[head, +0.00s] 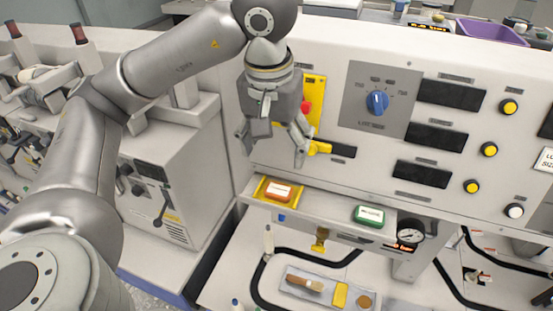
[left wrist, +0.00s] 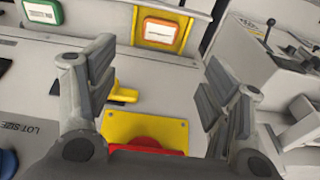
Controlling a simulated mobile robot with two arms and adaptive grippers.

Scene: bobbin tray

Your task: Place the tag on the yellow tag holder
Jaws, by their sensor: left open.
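My left gripper (head: 275,140) is open and empty in front of the upright panel, fingers pointing down. An orange tag-like block with a white label (head: 278,191) sits in a yellow tray (head: 262,187) on the ledge below it; they also show in the left wrist view as the orange block (left wrist: 160,32) and yellow tray (left wrist: 138,25). A green block with a white label (head: 369,214) sits farther right on the ledge. A yellow plate with a red knob (head: 315,90) is on the panel behind the gripper, with a yellow peg (head: 320,148) below. Which yellow part is the tag holder, I cannot tell.
A blue dial (head: 377,102), dark displays and yellow buttons (head: 509,107) are on the panel to the right. A gauge (head: 411,231) is below the ledge. A mat with several small items (head: 312,291) lies lower down. A grey machine (head: 165,180) stands at left.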

